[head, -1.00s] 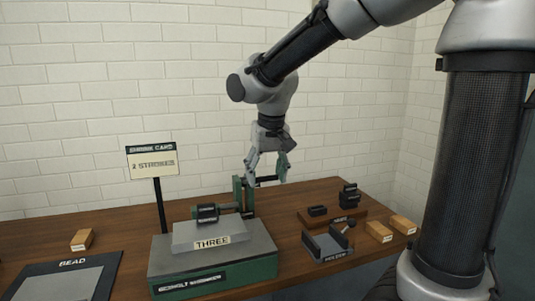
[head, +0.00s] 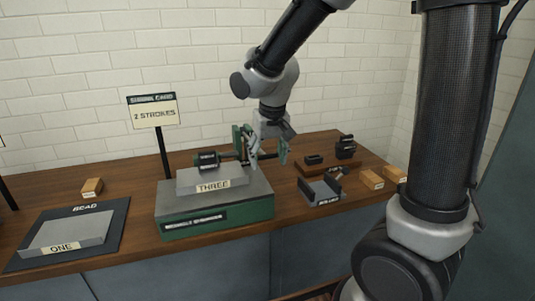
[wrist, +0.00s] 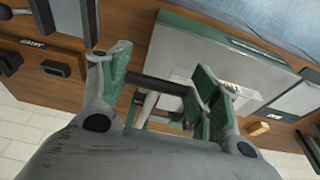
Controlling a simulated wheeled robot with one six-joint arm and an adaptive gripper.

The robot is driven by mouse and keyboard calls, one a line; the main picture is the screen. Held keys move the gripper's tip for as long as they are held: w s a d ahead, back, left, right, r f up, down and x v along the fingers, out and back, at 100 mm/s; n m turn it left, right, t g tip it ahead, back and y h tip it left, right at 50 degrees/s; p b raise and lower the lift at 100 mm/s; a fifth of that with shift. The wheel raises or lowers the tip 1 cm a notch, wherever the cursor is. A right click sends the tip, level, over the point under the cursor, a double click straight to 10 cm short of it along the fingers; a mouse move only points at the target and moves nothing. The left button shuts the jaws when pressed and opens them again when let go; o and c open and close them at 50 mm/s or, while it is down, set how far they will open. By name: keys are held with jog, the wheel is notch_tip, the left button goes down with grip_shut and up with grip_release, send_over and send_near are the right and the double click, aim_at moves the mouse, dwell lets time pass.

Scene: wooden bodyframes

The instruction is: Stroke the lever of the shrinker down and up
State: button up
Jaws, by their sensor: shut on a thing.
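The shrinker (head: 255,212) is a green and grey machine on the bench, with a grey plate labelled THREE (head: 205,182) on top. Its green uprights and lever are at its right rear, partly hidden by my gripper. My gripper (head: 267,152) points down there, with its fingers around the lever's dark handle bar. In the wrist view, the bar (wrist: 157,84) spans between the two green-padded fingers of my gripper (wrist: 162,80). The lever is low, with the handle close to the height of the machine's black roller (head: 207,160).
A sign reading 2 STROKES (head: 154,112) stands behind the machine on a black post. To the right are a dark tray (head: 322,192), black blocks on a wooden board and small wooden blocks (head: 371,180). A plate labelled ONE (head: 70,234) lies on the BEAD mat at left.

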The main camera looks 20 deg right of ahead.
jog(key=o, duration=1.4)
jog(key=shift+s+f, duration=0.1)
jog(key=shift+f, duration=0.05)
jog(key=shift+o, duration=0.2)
jog(key=v, duration=1.2)
